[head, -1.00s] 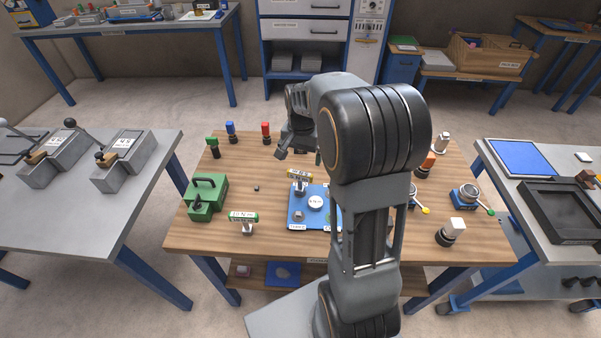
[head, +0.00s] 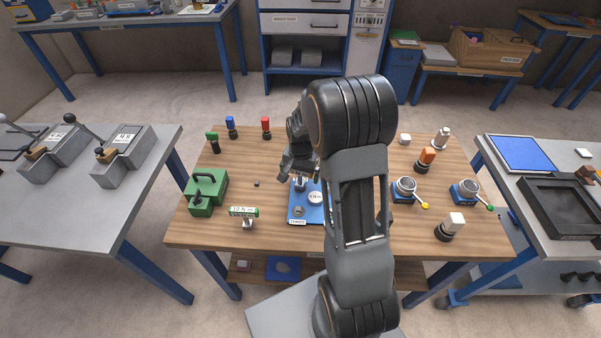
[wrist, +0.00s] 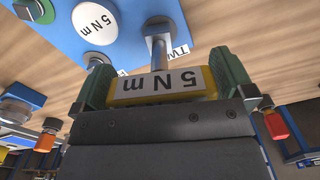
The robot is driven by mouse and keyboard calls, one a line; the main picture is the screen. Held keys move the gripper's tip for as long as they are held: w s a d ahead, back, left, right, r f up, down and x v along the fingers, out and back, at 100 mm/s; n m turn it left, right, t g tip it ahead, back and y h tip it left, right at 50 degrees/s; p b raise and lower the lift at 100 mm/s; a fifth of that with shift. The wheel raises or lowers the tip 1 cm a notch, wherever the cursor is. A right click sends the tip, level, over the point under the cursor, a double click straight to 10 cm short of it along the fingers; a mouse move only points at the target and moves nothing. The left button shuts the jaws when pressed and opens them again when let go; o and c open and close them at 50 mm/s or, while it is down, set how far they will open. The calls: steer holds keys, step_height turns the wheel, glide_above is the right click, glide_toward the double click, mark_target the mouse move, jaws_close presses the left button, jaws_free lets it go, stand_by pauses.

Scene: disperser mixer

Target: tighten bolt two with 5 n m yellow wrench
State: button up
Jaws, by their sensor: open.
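The yellow wrench (wrist: 163,84), labelled 5 N m, lies crosswise between the green-padded fingers of my gripper (wrist: 165,85) in the wrist view. The gripper is open around it. A metal shaft (wrist: 158,48) stands between the wrench and the blue plate (wrist: 115,50), beside a partly hidden label starting "TW". The wrench appears to be on this bolt; the exact seating is hidden. In the head view my gripper (head: 297,168) is over the back of the blue plate (head: 297,216), and my arm covers the plate's right side. A white 5 N m disc (head: 315,198) sits mid-plate.
A green-ended wrench (head: 244,212) labelled 12 N m stands left of the plate, with a green box (head: 205,192) behind it. Two round devices with levers (head: 404,187) (head: 467,191) and an orange-topped piece (head: 425,158) stand to the right. The table's left middle is mostly clear.

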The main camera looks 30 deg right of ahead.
steer(key=shift+c, duration=0.5)
steer(key=c, duration=0.6)
steer(key=m, duration=0.4)
steer(key=shift+s+m, duration=0.1)
steer(key=shift+m, duration=0.2)
steer(key=shift+c, duration=0.2)
steer(key=shift+m, duration=0.6)
steer(key=m, duration=0.3)
steer(key=shift+s+m, duration=0.15)
steer(key=shift+m, duration=1.15)
